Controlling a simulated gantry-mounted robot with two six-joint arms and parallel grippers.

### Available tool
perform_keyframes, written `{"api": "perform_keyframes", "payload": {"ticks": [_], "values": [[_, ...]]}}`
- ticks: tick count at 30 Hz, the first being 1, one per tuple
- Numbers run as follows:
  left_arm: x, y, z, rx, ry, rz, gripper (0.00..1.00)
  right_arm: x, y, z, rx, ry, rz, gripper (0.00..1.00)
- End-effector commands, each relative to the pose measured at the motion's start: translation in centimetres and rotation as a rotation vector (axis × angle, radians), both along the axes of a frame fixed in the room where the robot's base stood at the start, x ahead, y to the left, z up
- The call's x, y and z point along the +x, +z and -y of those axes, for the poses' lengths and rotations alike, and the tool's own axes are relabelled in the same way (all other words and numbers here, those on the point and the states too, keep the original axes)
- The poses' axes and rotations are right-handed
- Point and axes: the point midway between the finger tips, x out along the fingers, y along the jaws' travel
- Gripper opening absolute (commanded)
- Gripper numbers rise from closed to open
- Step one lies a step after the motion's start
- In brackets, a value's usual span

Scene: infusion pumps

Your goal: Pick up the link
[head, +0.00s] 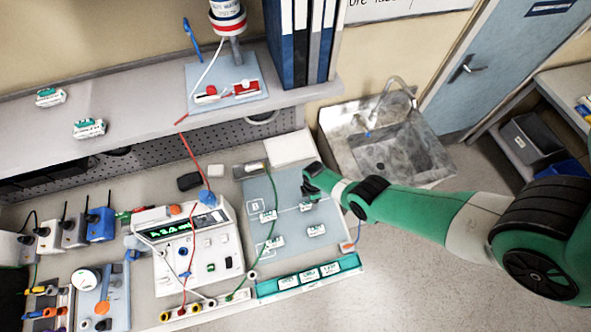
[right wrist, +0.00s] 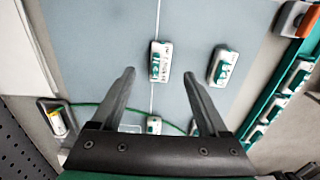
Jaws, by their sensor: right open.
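Several small white-and-green link-like blocks lie on the blue-grey mat (head: 290,188); I cannot read which one is the link. In the head view they are a back right block (head: 307,206), a back left block (head: 267,216), a front left block (head: 273,243) and a front right block (head: 316,230). My right gripper (head: 309,183) is over the mat's back right part. In the right wrist view the open right gripper (right wrist: 159,74) points at one block (right wrist: 160,60), which appears between and just beyond its fingertips. Another block (right wrist: 222,68) is right of the fingers. My left gripper is not in view.
A green strip (head: 330,269) with labelled pieces runs along the front edge. A white pump device (head: 200,245) with red and green leads stands left of the mat. A sink (head: 385,150) lies behind right. A shelf (head: 140,110) runs along the back.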

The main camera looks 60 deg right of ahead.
Motion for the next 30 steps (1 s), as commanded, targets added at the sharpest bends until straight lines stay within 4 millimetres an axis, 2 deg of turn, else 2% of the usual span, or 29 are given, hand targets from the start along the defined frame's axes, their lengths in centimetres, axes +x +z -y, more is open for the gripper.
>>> {"api": "perform_keyframes", "payload": {"ticks": [7, 15, 23, 26, 30], "values": [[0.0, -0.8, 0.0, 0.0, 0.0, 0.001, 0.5, -0.3, -0.9, 0.2, 0.0, -0.006, 0.0, 0.78], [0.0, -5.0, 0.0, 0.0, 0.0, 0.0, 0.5, -0.7, -5.3, 0.4, 0.001, -0.014, -0.001, 0.78], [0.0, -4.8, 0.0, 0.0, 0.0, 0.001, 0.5, -0.8, -5.3, 0.5, 0.0, -0.015, 0.0, 0.78], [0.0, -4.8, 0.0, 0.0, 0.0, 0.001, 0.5, -0.8, -5.3, 0.5, 0.0, -0.015, 0.0, 0.63], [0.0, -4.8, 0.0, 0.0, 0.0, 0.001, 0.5, -0.8, -5.3, 0.4, 0.0, -0.015, 0.0, 0.38]]}}
